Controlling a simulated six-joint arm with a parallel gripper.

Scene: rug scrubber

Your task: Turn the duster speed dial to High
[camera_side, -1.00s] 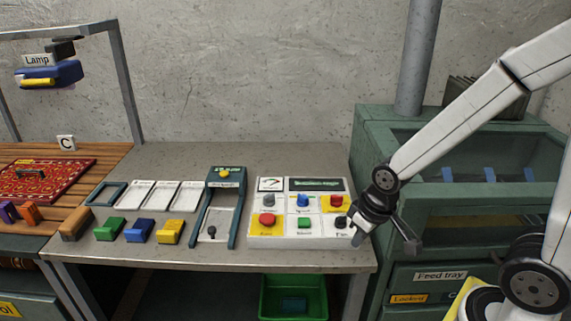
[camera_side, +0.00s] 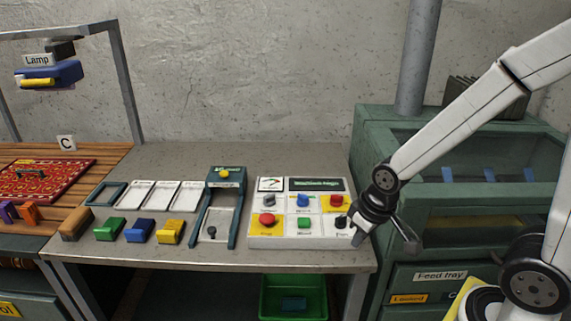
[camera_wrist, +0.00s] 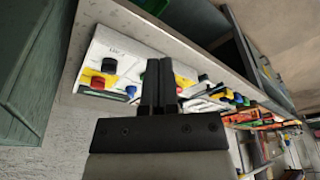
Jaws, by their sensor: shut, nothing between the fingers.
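A white control panel (camera_side: 284,239) on the grey table carries several knobs and buttons. They include a grey knob (camera_side: 269,200), a blue knob (camera_side: 303,200), a red knob (camera_side: 336,201) and a black knob (camera_side: 340,222). The labels are too small to read, so I cannot tell which one is the duster speed dial. My gripper (camera_side: 358,236) is at the panel's front right corner, close to the black knob; I cannot tell whether it touches. In the wrist view my gripper (camera_wrist: 159,62) has its fingers together, hiding part of the panel (camera_wrist: 88,52).
A green cabinet (camera_side: 386,133) stands directly right of the table. Left of the panel is a dark green frame (camera_side: 234,213) with a yellow button. Green, blue and yellow blocks (camera_side: 170,232) lie further left. A green bin (camera_side: 264,300) is under the table.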

